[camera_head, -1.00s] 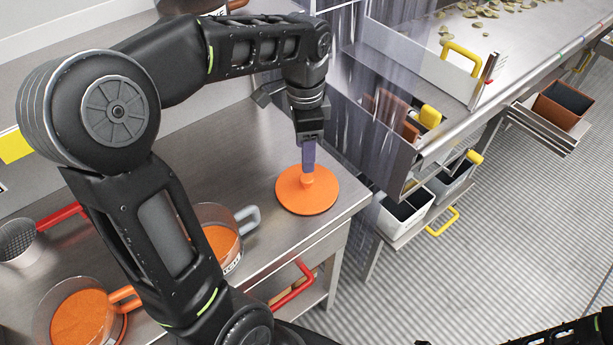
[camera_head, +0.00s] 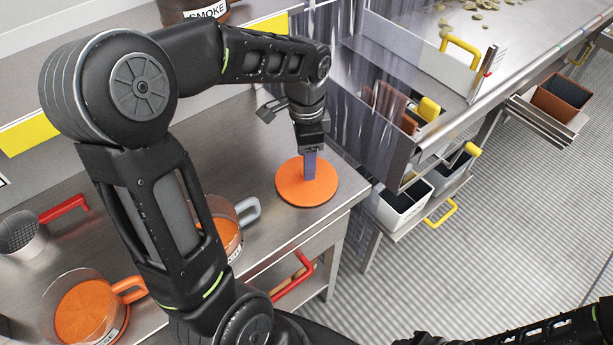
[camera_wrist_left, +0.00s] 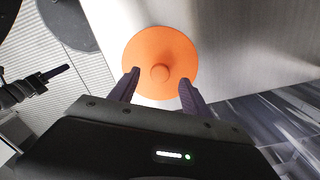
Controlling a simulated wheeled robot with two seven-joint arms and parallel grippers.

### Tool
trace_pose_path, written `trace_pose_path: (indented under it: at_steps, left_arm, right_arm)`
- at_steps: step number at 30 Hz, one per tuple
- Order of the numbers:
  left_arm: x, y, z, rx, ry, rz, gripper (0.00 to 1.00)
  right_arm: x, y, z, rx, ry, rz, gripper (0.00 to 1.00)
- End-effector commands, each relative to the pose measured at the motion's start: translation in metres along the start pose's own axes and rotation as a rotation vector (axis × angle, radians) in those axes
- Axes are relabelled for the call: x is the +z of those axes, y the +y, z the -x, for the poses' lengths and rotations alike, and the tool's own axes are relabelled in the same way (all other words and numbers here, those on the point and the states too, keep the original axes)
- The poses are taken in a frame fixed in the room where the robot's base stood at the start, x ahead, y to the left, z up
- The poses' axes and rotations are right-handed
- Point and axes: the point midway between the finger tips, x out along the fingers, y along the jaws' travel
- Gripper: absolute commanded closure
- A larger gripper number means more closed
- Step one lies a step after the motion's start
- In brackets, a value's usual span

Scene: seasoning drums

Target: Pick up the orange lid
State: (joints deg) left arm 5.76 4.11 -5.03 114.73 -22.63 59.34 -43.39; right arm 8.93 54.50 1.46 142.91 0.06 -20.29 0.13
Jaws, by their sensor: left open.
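The orange lid (camera_head: 296,190) is a round disc lying flat on the steel table near its right end. Its small round knob (camera_wrist_left: 160,73) shows in the left wrist view, at the middle of the lid (camera_wrist_left: 150,50). My left gripper (camera_head: 309,177) is directly above the lid, pointing down. In the left wrist view its open fingers (camera_wrist_left: 160,90) stand at either side just short of the knob, with nothing between them. In the head view the fingers hide the knob. Part of my right arm shows at the bottom right, but its gripper does not.
On the steel table (camera_head: 262,160), clear containers of orange powder (camera_head: 85,310) and (camera_head: 228,235) stand to the left, partly behind my arm. A mesh cup (camera_head: 20,235) is at far left. A plastic strip curtain (camera_head: 340,110) hangs right of the lid.

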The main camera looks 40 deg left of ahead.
Motion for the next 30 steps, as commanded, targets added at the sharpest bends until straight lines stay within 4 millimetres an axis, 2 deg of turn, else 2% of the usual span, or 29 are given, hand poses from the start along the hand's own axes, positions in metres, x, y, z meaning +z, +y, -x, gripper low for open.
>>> trace_pose_path:
  at_steps: [3,7,24,30]
  left_arm:
    - [0.0,0.001,-0.017,0.003,-0.003,0.0,0.44]
    - [-0.001,0.001,-0.027,0.001,0.0,0.0,0.44]
    - [-0.001,0.0,-0.028,0.0,0.001,0.0,0.44]
    - [-0.001,0.0,-0.027,0.0,0.001,0.0,0.59]
  right_arm:
    - [0.0,-0.001,0.004,0.001,-0.001,-0.001,0.63]
    - [0.001,-0.001,0.004,0.002,-0.001,-0.001,0.63]
    - [0.001,-0.001,0.004,0.002,-0.001,-0.001,0.63]
    - [0.001,-0.001,0.004,0.001,-0.001,-0.001,0.63]
